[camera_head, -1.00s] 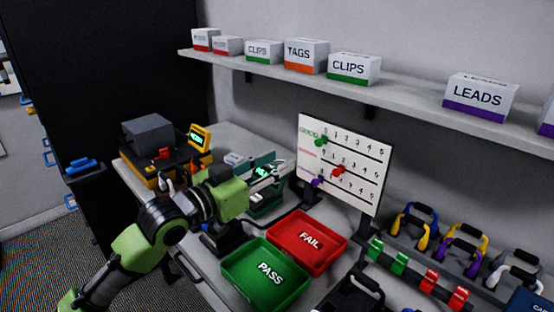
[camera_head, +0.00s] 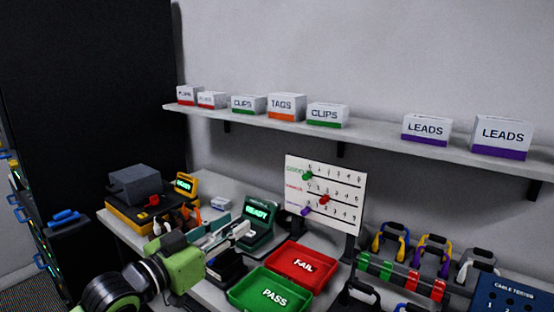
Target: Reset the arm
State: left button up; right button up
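My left arm comes in from the lower left with a green wrist. Its gripper (camera_head: 236,225) points up and right, beside the small green tester with the lit READY screen (camera_head: 258,211). Two pale fingers show with a gap between them, and I see nothing held. The gripper overlaps the tester's left side in the picture; I cannot tell whether they touch. My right gripper is not in view.
A red FAIL tray (camera_head: 303,266) and a green PASS tray (camera_head: 271,293) lie right of the arm. A tally board (camera_head: 326,192) stands behind them. Coiled cables (camera_head: 390,240) hang at the right near a cable tester (camera_head: 507,292). A shelf (camera_head: 380,138) with labelled boxes runs above.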

pick_arm(q)
jog(key=s+a+f+n+g+y, duration=0.15)
jog(key=s+f, duration=0.25)
jog(key=f, duration=0.4)
jog(key=s+d+f+g+y, duration=0.15)
jog(key=s+f, duration=0.25)
jog(key=f, duration=0.4)
jog(key=s+a+f+n+g+y, duration=0.15)
jog(key=s+f, duration=0.25)
jog(key=f, duration=0.4)
jog(key=s+a+f+n+g+y, duration=0.1)
jog(key=s+a+f+g+y, duration=0.2)
jog(key=s, duration=0.5)
jog(key=s+a+f+g+y, duration=0.1)
jog(key=s+a+f, duration=0.2)
jog(key=s+f, duration=0.35)
jog(key=s+a+f+n+g+y, duration=0.1)
jog(key=s+a+f+g+y, duration=0.15)
jog(key=s, duration=0.55)
notch_tip(320, 180, down, 25)
jog(key=g+h, duration=0.1)
jog(key=s+a+f+g, duration=0.1)
jog(key=s+a+f, duration=0.2)
jog(key=s+f, duration=1.5)
jog(key=shift+s+g, duration=0.3)
jog(key=shift+s, duration=0.05)
